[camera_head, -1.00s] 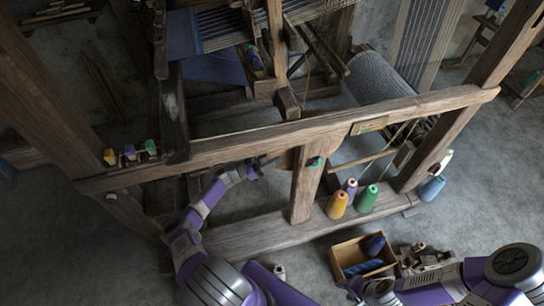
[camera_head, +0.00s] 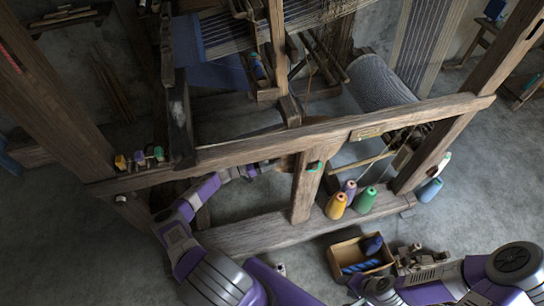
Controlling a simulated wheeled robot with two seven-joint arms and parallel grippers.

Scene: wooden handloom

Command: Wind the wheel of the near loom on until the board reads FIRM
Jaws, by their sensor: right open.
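The near loom's long wooden beam (camera_head: 240,152) crosses the view. A brown rounded wooden part (camera_head: 287,162), possibly the wheel, shows only slightly behind the beam, left of the short post (camera_head: 305,190). My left gripper (camera_head: 265,166) reaches up under the beam beside that part; its fingertips are mostly hidden, so contact and jaws cannot be told. My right gripper (camera_head: 411,260) is open and empty, low at the right beside a cardboard box. A small plaque (camera_head: 370,131) is on the beam; I cannot read it. No FIRM reading is legible.
Yellow (camera_head: 337,206), purple (camera_head: 349,190) and green (camera_head: 366,201) cones stand on the lower rail. A blue cone (camera_head: 429,190) stands right of them. A cloth roll (camera_head: 380,82) lies behind the beam. Small spools sit at the beam's left end.

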